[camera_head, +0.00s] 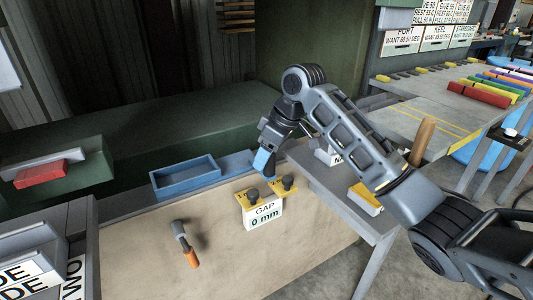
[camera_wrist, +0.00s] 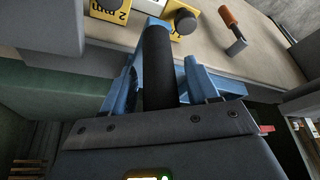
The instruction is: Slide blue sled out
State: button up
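A blue open-topped tray (camera_head: 186,178), seemingly the sled, sits on a blue-grey ledge behind the tan panel in the head view. My gripper (camera_head: 265,160) points down at the right end of this ledge, right of the tray. In the wrist view its two blue fingers (camera_wrist: 163,65) stand on either side of an upright black cylinder (camera_wrist: 159,75), like a handle. Some blue shows at the cylinder's far end (camera_wrist: 154,22). Whether the fingers press on the cylinder is unclear, and the head view hides it behind the gripper.
Two yellow blocks with dark knobs (camera_head: 268,190) sit on the panel's top edge above a "GAP 0 mm" sign (camera_head: 264,215). An orange-handled tool (camera_head: 186,243) is on the panel's face. A grey table (camera_head: 350,205) stands right. A red-fronted block (camera_head: 40,174) is left.

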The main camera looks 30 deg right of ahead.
jog(key=v, duration=0.7)
jog(key=shift+r, duration=0.4)
jog(key=shift+s+d, duration=0.1)
jog(key=shift+s, duration=0.05)
